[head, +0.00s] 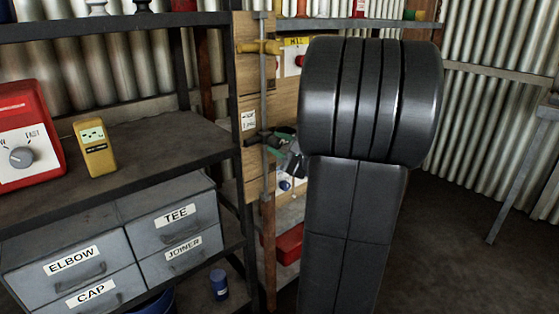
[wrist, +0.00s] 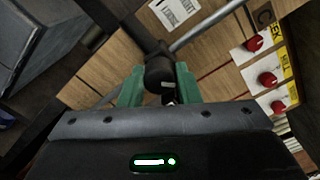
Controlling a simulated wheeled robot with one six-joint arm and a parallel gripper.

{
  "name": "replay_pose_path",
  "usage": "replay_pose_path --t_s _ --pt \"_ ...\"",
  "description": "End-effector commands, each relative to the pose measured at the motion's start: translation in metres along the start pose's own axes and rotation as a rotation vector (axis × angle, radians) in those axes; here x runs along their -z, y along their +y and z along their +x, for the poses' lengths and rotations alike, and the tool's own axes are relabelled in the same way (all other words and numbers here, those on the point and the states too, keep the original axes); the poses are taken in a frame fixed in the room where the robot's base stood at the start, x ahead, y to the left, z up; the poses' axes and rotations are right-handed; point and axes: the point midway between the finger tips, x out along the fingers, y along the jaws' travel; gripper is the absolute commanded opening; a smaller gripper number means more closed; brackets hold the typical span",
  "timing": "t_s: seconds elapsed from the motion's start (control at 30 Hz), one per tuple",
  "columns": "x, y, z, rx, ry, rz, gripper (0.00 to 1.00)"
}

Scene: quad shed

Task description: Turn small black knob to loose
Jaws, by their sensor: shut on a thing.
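The small black knob (wrist: 159,66) sits between the green fingers of my gripper (wrist: 158,76) in the wrist view. The fingers are shut on it, one on each side. A pale mark shows on the knob's near face, but I cannot read its setting. The knob is on a dark clamp joined to a grey metal rod (wrist: 205,22). In the head view the upright rod (head: 262,90) stands by a wooden board, and my gripper (head: 280,140) reaches the dark clamp (head: 262,136) from the right. My arm hides part of that area.
Red knobs (wrist: 267,78) with yellow labels are on the board to the right. Floor (head: 450,230) at right is clear.

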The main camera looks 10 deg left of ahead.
Motion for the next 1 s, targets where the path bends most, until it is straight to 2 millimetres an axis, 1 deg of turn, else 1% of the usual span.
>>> replay_pose_path --t_s 0.03,0.4,0.6,0.8,1.0 --pt "0.004 0.0067 0.0002 0.002 0.0 -0.051 0.07" --pt "0.0035 0.0075 0.0003 -0.001 0.009 -0.396 0.07" --pt "0.0028 0.0066 0.0001 -0.001 0.013 -0.555 0.07" --pt "0.0022 0.0053 0.0002 -0.003 0.018 -0.673 0.07" --pt "0.0008 0.0035 0.0002 -0.003 0.02 -0.742 0.07"
